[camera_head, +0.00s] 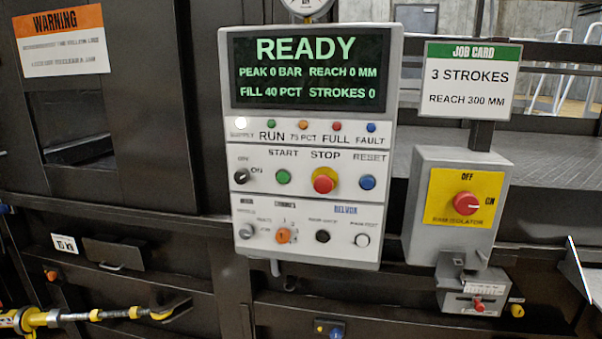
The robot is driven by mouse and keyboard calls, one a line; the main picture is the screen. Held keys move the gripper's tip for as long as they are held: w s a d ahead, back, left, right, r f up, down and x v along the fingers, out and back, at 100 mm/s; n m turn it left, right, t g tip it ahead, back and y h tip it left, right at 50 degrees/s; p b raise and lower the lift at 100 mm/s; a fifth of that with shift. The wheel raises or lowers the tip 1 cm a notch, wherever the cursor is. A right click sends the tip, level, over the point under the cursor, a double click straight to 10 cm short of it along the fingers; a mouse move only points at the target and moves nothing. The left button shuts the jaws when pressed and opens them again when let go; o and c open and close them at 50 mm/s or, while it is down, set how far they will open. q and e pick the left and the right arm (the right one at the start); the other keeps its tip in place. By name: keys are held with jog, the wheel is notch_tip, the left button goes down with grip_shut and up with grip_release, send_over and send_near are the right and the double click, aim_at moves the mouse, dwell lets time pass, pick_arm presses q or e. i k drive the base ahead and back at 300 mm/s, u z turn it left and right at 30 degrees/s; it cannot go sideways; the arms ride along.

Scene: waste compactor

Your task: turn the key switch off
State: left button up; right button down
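The grey control panel (312,210) faces me, with a lit screen (308,70) reading READY. A small dark rotary switch (241,176) marked OFF and ON sits at its left, left of the green START button (283,177). Its pointer seems to lean toward ON, but it is too small to be sure. A silver switch (246,231) sits below it under a MODE label; I cannot tell whether either holds a key. The white supply lamp (240,123) looks lit. Neither of my grippers is in view, and nothing covers the panel's front.
Right of the panel is a grey isolator box (459,207) with a red knob, and a smaller box (474,290) below. A job card (467,80) stands above. A yellow and black rod-like fitting (90,316) lies at the lower left. A gauge (307,7) tops the panel.

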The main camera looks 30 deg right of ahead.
aim_at(242, 176)
jog(key=z, duration=0.45)
jog(key=k, duration=0.55)
jog(key=z, duration=1.25)
jog(key=i, duration=0.85)
jog(key=u, duration=0.4)
